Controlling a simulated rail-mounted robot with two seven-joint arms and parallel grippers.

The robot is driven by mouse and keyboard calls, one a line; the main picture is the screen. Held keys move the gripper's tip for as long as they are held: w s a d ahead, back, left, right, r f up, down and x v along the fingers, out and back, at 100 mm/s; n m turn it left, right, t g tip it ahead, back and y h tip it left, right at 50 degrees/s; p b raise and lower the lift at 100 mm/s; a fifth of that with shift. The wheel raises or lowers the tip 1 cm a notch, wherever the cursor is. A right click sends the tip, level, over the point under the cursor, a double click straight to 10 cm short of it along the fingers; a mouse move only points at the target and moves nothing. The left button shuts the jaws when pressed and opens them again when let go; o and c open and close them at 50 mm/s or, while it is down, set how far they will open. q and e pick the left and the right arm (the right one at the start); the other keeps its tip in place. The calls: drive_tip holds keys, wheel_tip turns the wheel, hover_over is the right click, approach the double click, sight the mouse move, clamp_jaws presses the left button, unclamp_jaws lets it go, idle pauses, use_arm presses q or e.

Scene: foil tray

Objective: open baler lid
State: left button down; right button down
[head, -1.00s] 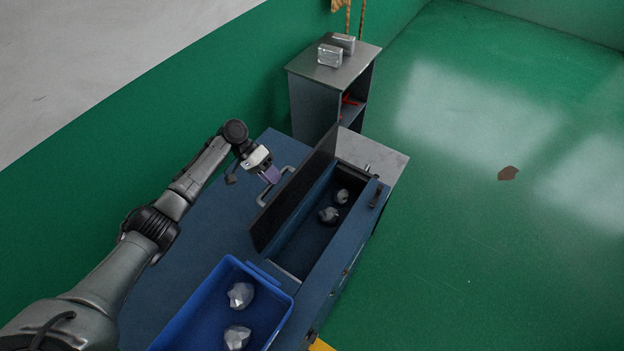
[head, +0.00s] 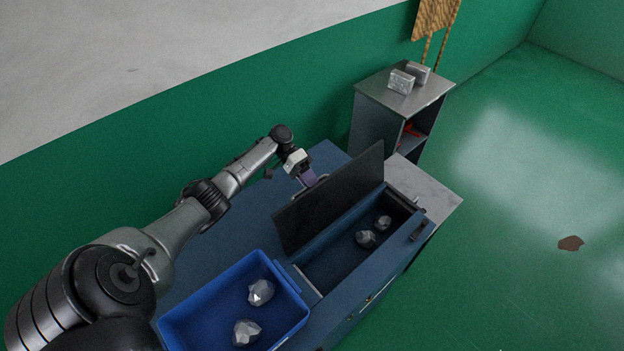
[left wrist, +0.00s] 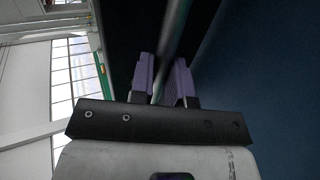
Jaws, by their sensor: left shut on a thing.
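The baler lid (head: 330,199) is a dark panel that stands up, hinged along the left side of the blue baler's open chamber (head: 345,258). Two crumpled foil lumps (head: 366,239) lie in the chamber. My left gripper (head: 311,180) is behind the lid, at its handle. In the left wrist view the purple fingers (left wrist: 163,80) are shut on the round bar of the lid handle (left wrist: 175,40). In the head view the lid hides most of the handle. My right gripper is not in view.
A blue bin (head: 200,318) with two foil lumps (head: 261,291) stands on the baler's near left part. A grey cabinet (head: 380,115) with two silver blocks (head: 401,82) on top stands behind. The green floor to the right is clear apart from a brown patch (head: 571,243).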

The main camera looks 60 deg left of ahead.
use_arm(q)
drive_tip(key=shift+s+d+f, duration=0.2)
drive_tip(key=shift+d+f, duration=0.05)
drive_tip(key=shift+f, duration=0.25)
drive_tip(key=c, duration=1.5)
unclamp_jaws()
drive_tip(key=o, duration=0.3)
drive_tip(key=shift+s+d+f, duration=0.1)
drive_tip(key=shift+d+f, duration=0.05)
drive_tip(key=shift+d, duration=0.2)
drive_tip(key=shift+o, duration=0.5)
drive_tip(key=shift+a, duration=0.1)
drive_tip(key=shift+a+r, duration=0.15)
drive_tip(key=shift+r, duration=0.15)
drive_tip(key=b+v, duration=0.5)
drive_tip(key=v, duration=0.8)
drive_tip(key=shift+a, duration=0.4)
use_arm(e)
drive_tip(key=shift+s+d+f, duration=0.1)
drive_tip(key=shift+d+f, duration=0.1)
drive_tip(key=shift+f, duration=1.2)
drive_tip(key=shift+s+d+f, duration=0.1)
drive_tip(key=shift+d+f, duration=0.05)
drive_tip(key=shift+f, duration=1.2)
use_arm(q)
drive_tip(key=shift+r, duration=0.1)
